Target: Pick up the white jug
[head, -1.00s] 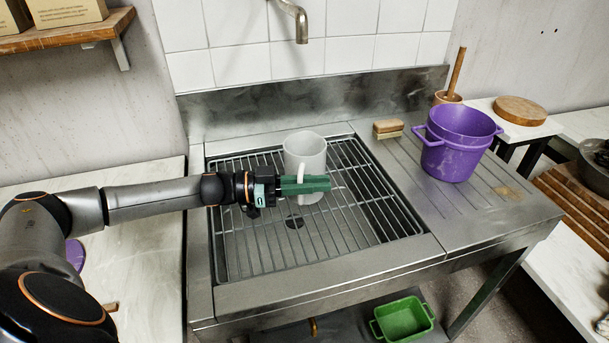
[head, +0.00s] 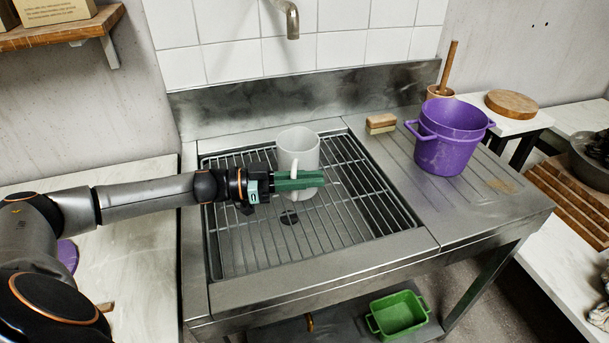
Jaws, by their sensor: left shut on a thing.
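The white jug (head: 298,148) stands upright at the back of the sink's metal rack (head: 250,245), below the tap. My left gripper (head: 312,179) reaches in from the left, in front of the jug. Its green fingers are shut on the jug's handle, which faces toward me and is partly hidden by the fingers. The jug's lower front is partly covered by the gripper. My right gripper is not in view.
A tap (head: 289,18) hangs from the tiled wall above the jug. On the drainboard to the right are a wooden brush (head: 381,123) and a purple bucket (head: 450,140). A green tub (head: 399,314) sits on the lower shelf. A wooden shelf (head: 60,32) juts out upper left.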

